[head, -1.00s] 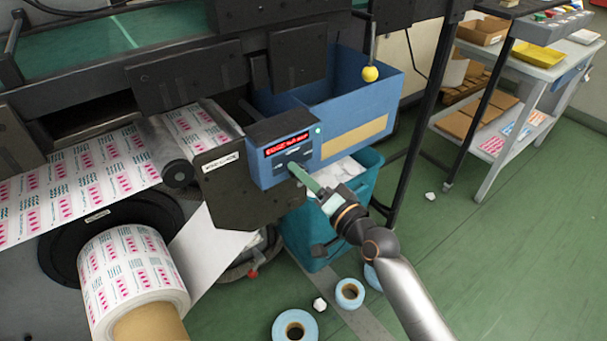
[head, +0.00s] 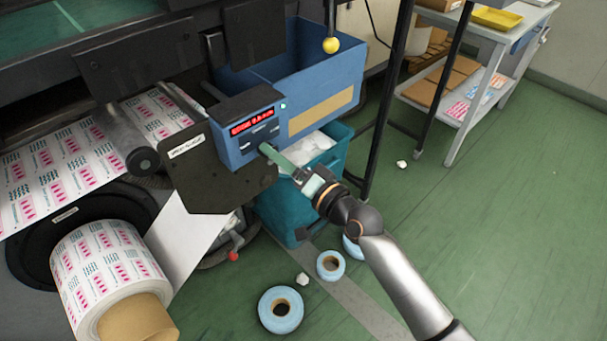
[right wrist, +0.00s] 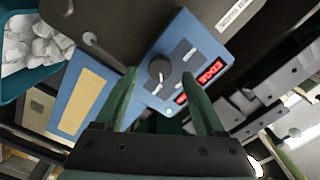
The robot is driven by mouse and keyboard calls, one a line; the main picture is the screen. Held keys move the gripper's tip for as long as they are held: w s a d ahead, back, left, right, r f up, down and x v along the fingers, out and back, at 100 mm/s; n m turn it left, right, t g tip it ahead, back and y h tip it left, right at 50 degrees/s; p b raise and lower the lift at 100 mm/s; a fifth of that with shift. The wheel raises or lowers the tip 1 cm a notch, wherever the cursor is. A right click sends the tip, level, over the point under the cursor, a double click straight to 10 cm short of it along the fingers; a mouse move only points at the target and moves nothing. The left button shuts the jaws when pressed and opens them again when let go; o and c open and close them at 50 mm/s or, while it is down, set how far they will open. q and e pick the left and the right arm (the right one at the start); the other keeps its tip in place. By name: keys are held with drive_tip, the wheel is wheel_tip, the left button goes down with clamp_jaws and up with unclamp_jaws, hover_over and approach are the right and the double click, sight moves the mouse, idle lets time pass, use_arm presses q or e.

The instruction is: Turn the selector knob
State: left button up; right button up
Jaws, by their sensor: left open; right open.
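The blue control box (head: 240,147) with red displays stands on the rewinder's dark side plate. My right gripper (head: 264,149) is at the front of the box. In the right wrist view its green fingers (right wrist: 160,76) are open, one on each side of the knob in the picture. I cannot tell whether they touch it. My left gripper is not in view.
A blue bin (head: 345,78) stands behind the box, and a teal bin (head: 287,215) with white scraps stands below. A yellow ball (head: 331,45) hangs on a rod nearby. A printed roll (head: 100,275) is at left. Blue rolls (head: 281,310) lie on the floor. Floor at right is mostly clear.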

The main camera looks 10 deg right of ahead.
drive_tip(key=v, duration=1)
drive_tip(key=shift+s+f, duration=0.1)
drive_tip(key=s+d+f+n+g+h+p, duration=0.2)
drive_tip(key=s+d+f+n+h+p, duration=0.1)
drive_tip(key=s+f, duration=0.5)
drive_tip(key=s+d+f+n+g+h+p, duration=0.3)
drive_tip(key=s+d+f+h+p, duration=0.1)
drive_tip(key=s+f, duration=0.5)
wheel_tip(320, 180, down, 2)
drive_tip(key=shift+s+d+f+h+p, duration=0.1)
drive_tip(key=shift+s+d+h+p, duration=0.2)
drive_tip(key=shift+d+h, duration=0.6)
drive_tip(key=shift+w+d+y, duration=0.1)
drive_tip(key=shift+d+y, duration=0.1)
drive_tip(key=shift+y, duration=0.1)
drive_tip(key=shift+c, duration=0.4)
